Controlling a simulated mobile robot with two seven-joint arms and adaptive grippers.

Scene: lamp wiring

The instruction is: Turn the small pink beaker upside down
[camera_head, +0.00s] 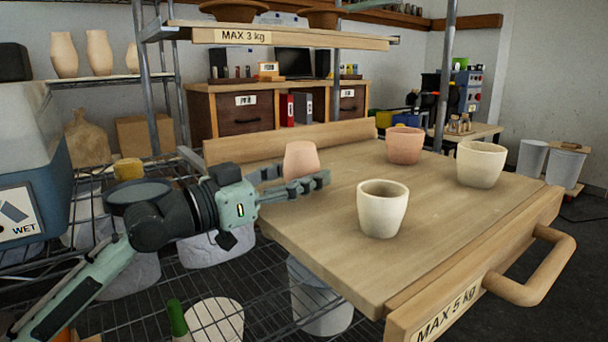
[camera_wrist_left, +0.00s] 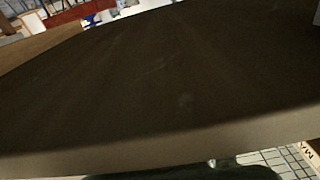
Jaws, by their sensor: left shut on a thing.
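The small pink beaker (camera_head: 301,159) is at the left side of the wooden board in the head view. It shows a closed, narrower top and no open mouth, so it looks upside down. My left gripper (camera_head: 305,184) is shut on it from the left, its fingers at the beaker's lower part. The fingers hide the beaker's lower edge, so I cannot tell whether it touches the board. In the left wrist view a broad dark surface with a pale edge fills most of the picture, and I cannot make out the beaker there. My right gripper is not in view.
On the wooden board (camera_head: 320,228) stand a cream pot (camera_head: 381,212), a larger pink pot (camera_head: 404,147) and another cream pot (camera_head: 481,166), all mouth up. The board's front-left part is clear. A shelf (camera_head: 280,38) hangs above. A blue-grey box (camera_head: 30,190) stands at left.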

